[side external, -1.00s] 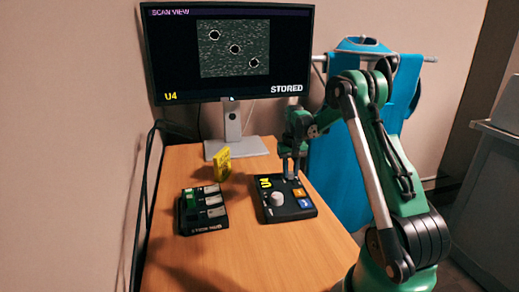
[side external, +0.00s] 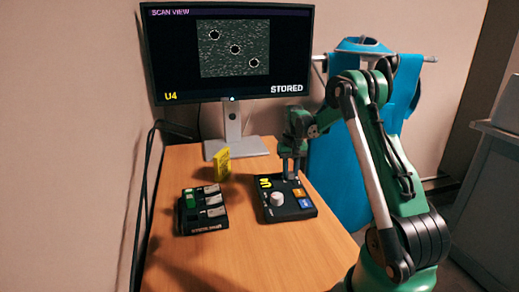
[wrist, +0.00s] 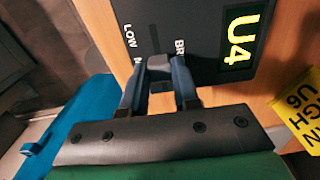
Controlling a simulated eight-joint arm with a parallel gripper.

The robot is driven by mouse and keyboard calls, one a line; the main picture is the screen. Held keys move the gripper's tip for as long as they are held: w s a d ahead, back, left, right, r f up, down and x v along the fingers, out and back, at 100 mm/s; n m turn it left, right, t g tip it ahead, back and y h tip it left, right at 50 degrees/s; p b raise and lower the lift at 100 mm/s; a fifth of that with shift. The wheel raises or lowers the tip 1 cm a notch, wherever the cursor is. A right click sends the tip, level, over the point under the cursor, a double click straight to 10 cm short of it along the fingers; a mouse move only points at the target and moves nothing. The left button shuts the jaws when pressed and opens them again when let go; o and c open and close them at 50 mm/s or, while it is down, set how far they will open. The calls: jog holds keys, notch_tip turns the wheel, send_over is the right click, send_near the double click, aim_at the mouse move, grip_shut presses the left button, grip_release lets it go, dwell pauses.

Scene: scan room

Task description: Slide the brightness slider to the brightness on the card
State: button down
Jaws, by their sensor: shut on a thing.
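The dark control box (side external: 300,212) lies on the table in the side view, with a yellow U4 readout (side external: 265,184). In the wrist view its dark face (wrist: 190,20) shows the slider track, the word LOW, a partly hidden word starting BR, and U4 (wrist: 240,37). My gripper (side external: 291,172) is down at the box's far edge. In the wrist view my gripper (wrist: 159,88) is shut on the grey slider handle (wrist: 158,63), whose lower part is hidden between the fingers.
The monitor (side external: 160,50) shows three round marks, U4 and STORED. A round knob (side external: 277,199), an orange button (side external: 299,193) and a blue button (side external: 305,204) are on the control box. A black rack (side external: 205,227) with green and grey pieces stands left. The front table is clear.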

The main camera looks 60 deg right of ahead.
jog(key=shift+w+d, duration=1.1)
jog(key=shift+d, duration=0.15)
jog(key=c, duration=0.6)
grip_release()
jog(key=shift+c, duration=0.2)
jog(key=shift+r, duration=2.8)
